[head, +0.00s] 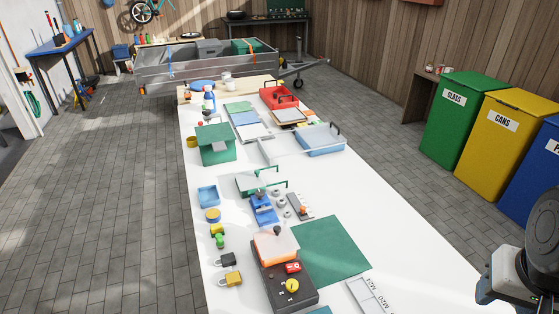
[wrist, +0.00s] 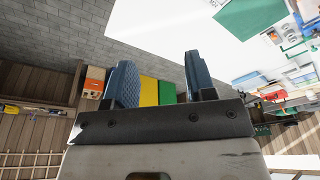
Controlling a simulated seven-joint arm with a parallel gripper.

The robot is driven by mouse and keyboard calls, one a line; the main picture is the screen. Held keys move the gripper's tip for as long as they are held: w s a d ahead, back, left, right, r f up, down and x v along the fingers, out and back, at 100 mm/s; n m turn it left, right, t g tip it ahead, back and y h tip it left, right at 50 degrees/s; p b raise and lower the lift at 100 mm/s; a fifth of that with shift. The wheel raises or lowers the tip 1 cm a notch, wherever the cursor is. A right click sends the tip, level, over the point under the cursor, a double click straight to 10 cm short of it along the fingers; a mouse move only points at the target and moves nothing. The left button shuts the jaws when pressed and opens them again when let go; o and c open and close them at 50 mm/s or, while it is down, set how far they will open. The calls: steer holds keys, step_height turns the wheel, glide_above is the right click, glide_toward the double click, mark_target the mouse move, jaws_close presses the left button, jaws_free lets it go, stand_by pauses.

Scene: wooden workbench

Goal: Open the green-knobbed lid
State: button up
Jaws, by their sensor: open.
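A low box with a pale, see-through top (head: 252,183) stands mid-bench in the head view, with green bars at its right side. A small green piece shows at its top, but it is too small to tell whether it is a knob on a lid. A small green-and-yellow object (head: 218,237) sits near the left edge of the bench. My gripper (wrist: 162,82) shows in the wrist view with its two blue fingers apart and nothing between them. It is away from these objects. In the head view only part of my arm shows at the right.
The white bench (head: 400,240) is clear at its right front. A green mat (head: 330,250) lies beside a dark box with an orange-lit top (head: 277,245). A green box (head: 215,145) and a blue tray (head: 320,140) stand farther back. Bins (head: 463,115) stand right of the bench.

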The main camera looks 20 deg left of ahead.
steer(key=w+a+r+n, duration=0.1)
steer(key=w+a+n, duration=0.1)
steer(key=w+a, duration=0.55)
steer(key=w+a+r+n+g, duration=0.1)
steer(key=w+a+r+n, duration=0.2)
steer(key=w, duration=0.8)
steer(key=w+a+n, duration=0.2)
steer(key=w+a, duration=0.5)
steer(key=w, duration=0.2)
steer(key=w+a+f+n, duration=0.3)
steer(key=w+a, duration=0.4)
steer(key=a, duration=0.2)
steer(key=w+a+f+n, duration=0.2)
steer(key=w+a+f, duration=0.3)
steer(key=a, duration=0.5)
steer(key=w+a+f+n, duration=0.2)
steer(key=a+f, duration=0.3)
steer(key=a, duration=0.5)
steer(key=w+a+f+n+g, duration=0.1)
steer(key=w+a+f+n, duration=0.1)
steer(key=a+f, duration=0.4)
steer(key=w+a+f+n, duration=0.2)
steer(key=a+f, duration=0.4)
steer(key=a, duration=0.8)
steer(key=shift+w+f+g, duration=0.15)
steer(key=shift+w+g, duration=0.15)
steer(key=shift+w, duration=0.05)
steer(key=shift+a+f, duration=0.1)
steer(key=shift+a, duration=0.15)
steer(key=shift+f, duration=0.2)
